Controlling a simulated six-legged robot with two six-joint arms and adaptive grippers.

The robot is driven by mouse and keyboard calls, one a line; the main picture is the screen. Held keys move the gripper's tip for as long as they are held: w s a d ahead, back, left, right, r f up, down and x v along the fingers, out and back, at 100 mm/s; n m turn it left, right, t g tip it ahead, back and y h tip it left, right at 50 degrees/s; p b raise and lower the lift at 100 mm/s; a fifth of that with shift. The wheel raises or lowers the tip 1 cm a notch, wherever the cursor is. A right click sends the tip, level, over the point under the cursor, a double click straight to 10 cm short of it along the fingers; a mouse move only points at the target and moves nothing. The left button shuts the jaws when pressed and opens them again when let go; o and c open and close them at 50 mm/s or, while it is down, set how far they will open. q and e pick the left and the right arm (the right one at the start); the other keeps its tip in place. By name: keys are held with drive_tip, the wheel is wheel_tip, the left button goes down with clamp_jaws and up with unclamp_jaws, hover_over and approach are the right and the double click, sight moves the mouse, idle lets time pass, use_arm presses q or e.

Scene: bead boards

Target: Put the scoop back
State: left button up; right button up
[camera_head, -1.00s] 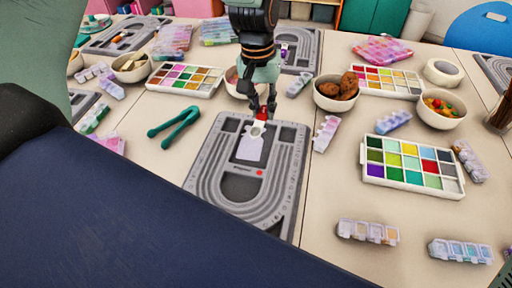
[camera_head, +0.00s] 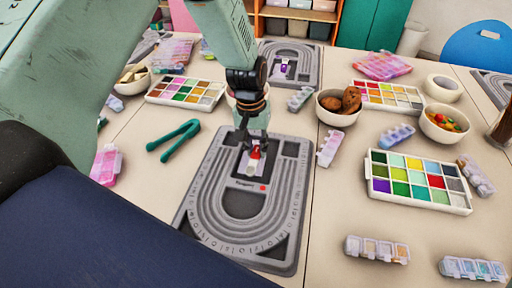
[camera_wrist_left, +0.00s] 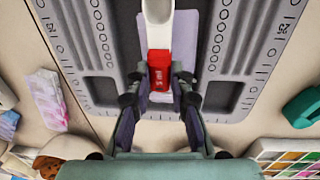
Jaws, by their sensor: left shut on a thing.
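The scoop has a red handle (camera_head: 255,153) and a white bowl (camera_head: 251,168). My left gripper (camera_head: 250,141) is shut on the red handle. The scoop is over the far middle part of the grey bead board (camera_head: 190,205), above a pale rectangular patch. I cannot tell whether it touches the board. In the left wrist view, the fingertips (camera_wrist_left: 160,80) close on both sides of the red handle (camera_wrist_left: 159,68), and the white bowl (camera_wrist_left: 157,10) points away from the gripper, partly cut off by the picture edge. My right gripper is not in view.
Green tongs (camera_head: 174,140) lie left of the board. A bowl of brown lumps (camera_head: 337,118), a bead palette (camera_head: 418,206) and small pill-box cases (camera_head: 377,249) stand to the right. A pink case (camera_head: 105,165) is at left. The table between board and right palette is mostly clear.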

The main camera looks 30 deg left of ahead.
use_arm(q)
drive_tip(key=shift+w+d+r, duration=0.15)
drive_tip(key=shift+d, duration=0.2)
drive_tip(key=shift+s+a+f, duration=0.2)
drive_tip(key=shift+a+f, duration=0.15)
drive_tip(key=shift+a, duration=0.15)
drive_tip(key=shift+w+d+f, duration=0.15)
drive_tip(key=shift+d+f, duration=0.15)
drive_tip(key=shift+d, duration=0.05)
drive_tip(key=o, duration=0.5)
drive_tip(key=shift+c, duration=0.2)
drive_tip(key=o, duration=0.4)
drive_tip(key=shift+a, duration=0.25)
drive_tip(key=shift+d, duration=0.15)
drive_tip(key=shift+r, duration=0.1)
